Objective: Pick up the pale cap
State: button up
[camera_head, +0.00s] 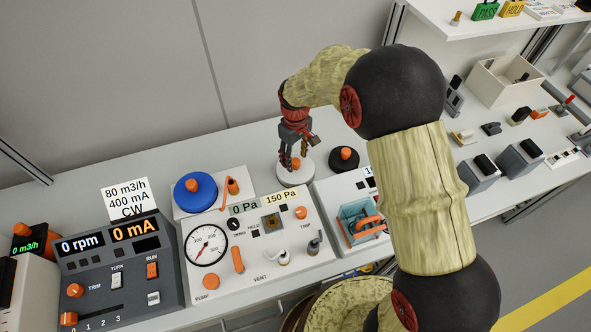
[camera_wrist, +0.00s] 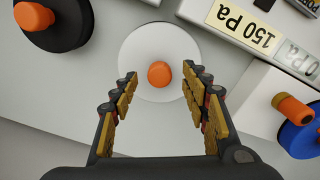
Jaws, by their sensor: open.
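The pale cap is a white round disc with an orange knob on top. It lies on the grey bench behind the gauge panel in the head view (camera_head: 295,177), and in the wrist view the pale cap (camera_wrist: 150,40) fills the upper middle. My gripper (camera_head: 291,164) points down over the cap. In the wrist view my gripper (camera_wrist: 160,82) is open, with one finger on each side of the orange knob and a gap to both. The fingers hide part of the cap in the head view. I cannot tell the exact height of the fingertips above the disc.
A black cap with an orange knob (camera_head: 344,159) stands right of the pale cap. A blue cap (camera_head: 195,191) sits left on the panel. The gauge panel (camera_head: 250,270) with its 150 Pa label (camera_head: 282,196) is close in front. The wall (camera_head: 110,80) rises behind.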

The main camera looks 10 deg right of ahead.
notch_tip(320, 180, down, 3)
jog(key=shift+r+b, duration=0.1)
jog(key=shift+b, duration=0.25)
jog(key=c, duration=1.1)
grip_shut()
